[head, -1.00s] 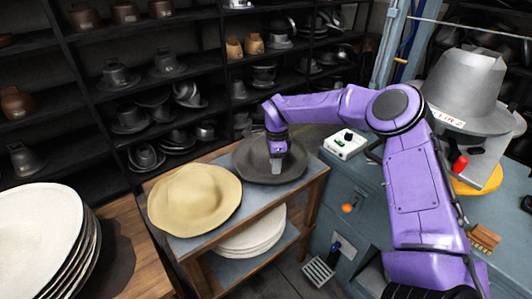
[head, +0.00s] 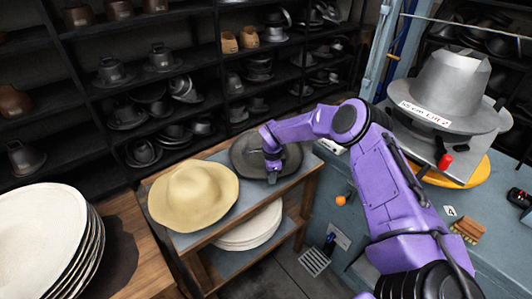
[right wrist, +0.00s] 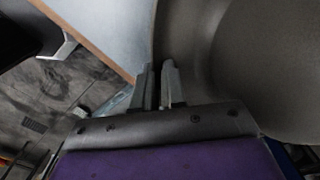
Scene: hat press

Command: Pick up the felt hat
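A dark grey felt hat (head: 253,146) lies on the top of a small wooden shelf stand, right of a tan hat (head: 195,190). My right gripper (head: 272,178) points down at the grey hat's near brim edge. In the right wrist view the grey brim (right wrist: 230,60) fills the upper right, and the gripper's two fingers (right wrist: 158,82) are a small gap apart at the brim's edge. Whether they pinch the brim I cannot tell. My left gripper is not in view.
The stand's blue top (head: 211,236) has a lower shelf with pale hats (head: 250,228). A stack of cream hat blanks (head: 40,240) stands at the left. A press with a large grey metal hat form (head: 450,85) is at the right. Dark shelves hold hats behind.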

